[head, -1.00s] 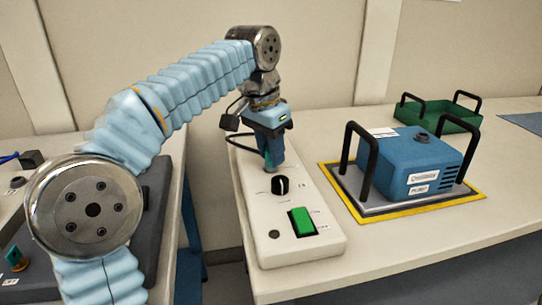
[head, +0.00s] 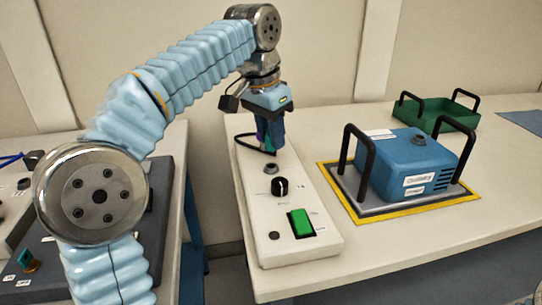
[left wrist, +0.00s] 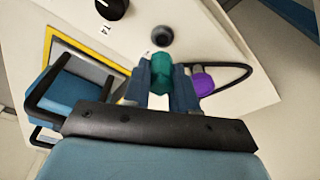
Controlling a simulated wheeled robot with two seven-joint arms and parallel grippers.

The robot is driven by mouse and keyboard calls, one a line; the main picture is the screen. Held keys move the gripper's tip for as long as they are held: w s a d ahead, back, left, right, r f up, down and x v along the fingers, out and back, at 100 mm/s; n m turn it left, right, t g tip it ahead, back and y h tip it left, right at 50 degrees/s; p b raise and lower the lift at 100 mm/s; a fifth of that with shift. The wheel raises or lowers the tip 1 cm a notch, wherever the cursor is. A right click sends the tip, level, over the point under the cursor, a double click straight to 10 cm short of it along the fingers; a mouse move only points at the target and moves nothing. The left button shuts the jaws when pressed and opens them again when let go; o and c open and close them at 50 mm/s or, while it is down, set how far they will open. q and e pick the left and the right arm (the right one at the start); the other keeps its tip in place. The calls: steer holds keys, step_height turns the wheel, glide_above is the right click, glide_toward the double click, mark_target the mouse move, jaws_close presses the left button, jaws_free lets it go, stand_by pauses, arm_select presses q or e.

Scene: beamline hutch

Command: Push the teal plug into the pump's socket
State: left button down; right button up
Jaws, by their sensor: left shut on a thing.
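My left gripper (head: 271,143) is shut on the teal plug, above the far part of a long white panel (head: 297,250). The left wrist view shows the teal plug (left wrist: 162,75) between the two blue fingers. A round grey socket (head: 271,168) on the panel lies just in front of the gripper; in the left wrist view this socket (left wrist: 162,36) is empty and apart from the plug. A purple plug (left wrist: 203,84) with a black cable sits beside the fingers. A blue box (head: 405,165) with black handles has a round dark fitting on top. I cannot read its labels.
The panel carries a black knob (head: 280,187) and a green switch (head: 301,222). A green tray (head: 436,116) stands behind the blue box. A dark unit (head: 60,255) sits on the left bench, across a gap. The right bench front is clear.

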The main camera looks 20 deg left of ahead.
arm_select(q)
steer(key=shift+r, duration=1.4)
stand_by(0.4)
